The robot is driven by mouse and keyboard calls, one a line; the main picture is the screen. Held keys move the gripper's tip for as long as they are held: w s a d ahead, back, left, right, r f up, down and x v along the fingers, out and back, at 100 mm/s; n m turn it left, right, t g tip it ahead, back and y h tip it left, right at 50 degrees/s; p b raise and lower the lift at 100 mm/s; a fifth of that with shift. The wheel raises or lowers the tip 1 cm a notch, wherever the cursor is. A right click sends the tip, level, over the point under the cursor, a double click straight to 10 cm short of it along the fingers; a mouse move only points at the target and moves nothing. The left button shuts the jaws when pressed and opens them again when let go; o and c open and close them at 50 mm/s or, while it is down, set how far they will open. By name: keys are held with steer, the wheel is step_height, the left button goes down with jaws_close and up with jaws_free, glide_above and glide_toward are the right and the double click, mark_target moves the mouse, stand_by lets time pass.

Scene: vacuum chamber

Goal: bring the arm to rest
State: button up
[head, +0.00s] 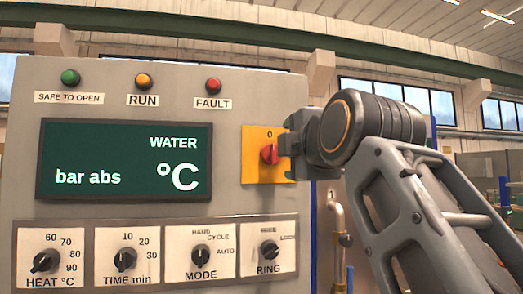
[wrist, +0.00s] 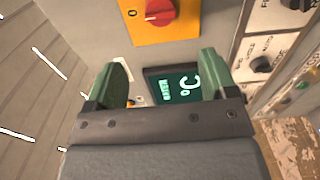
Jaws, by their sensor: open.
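My arm (head: 425,205) reaches up from the lower right in the head view, with its wrist beside the control panel (head: 225,90). My gripper (wrist: 163,75) is open in the wrist view, its two green-padded fingers apart with nothing between them. In the head view the gripper shows edge-on and overlaps the right part of a yellow plate (head: 254,170) with a red rotary switch (head: 269,154). In the wrist view the red switch (wrist: 160,12) lies beyond the fingers, at the top. I cannot tell whether the gripper touches the plate.
The panel carries a dark display (head: 125,160) reading WATER, bar abs and °C. Three lamps sit above it, green (head: 70,77), amber (head: 144,81) and red (head: 213,85). Below are several knobs, including MODE (head: 201,256) and RING (head: 269,250). A brass pipe (head: 337,225) stands beside my arm.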

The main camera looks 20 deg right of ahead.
stand_by(0.3)
steer(key=w+f+m+g+y, duration=0.15)
steer(key=f+m, duration=0.25)
steer(key=f, duration=0.5)
steer(key=w+d+f+m+g, duration=0.1)
steer(key=w+f+m+g, duration=0.2)
steer(key=f+m, duration=0.35)
steer(key=w+f+m+g, duration=0.3)
steer(key=f, duration=0.8)
steer(key=s+a+f+g, duration=0.2)
steer(key=s+f, duration=0.1)
steer(key=f, duration=0.6)
steer(key=s+a+f+m+g+y, duration=0.1)
steer(key=s+a+f+g, duration=0.1)
steer(key=f, duration=0.7)
steer(key=s+a+f+m+g+y+p, duration=0.1)
steer(key=s+a+f, duration=0.3)
steer(key=f, duration=0.5)
steer(key=shift+s+a+g, duration=0.15)
steer(key=shift+s+g, duration=0.45)
steer(key=shift+g, duration=0.15)
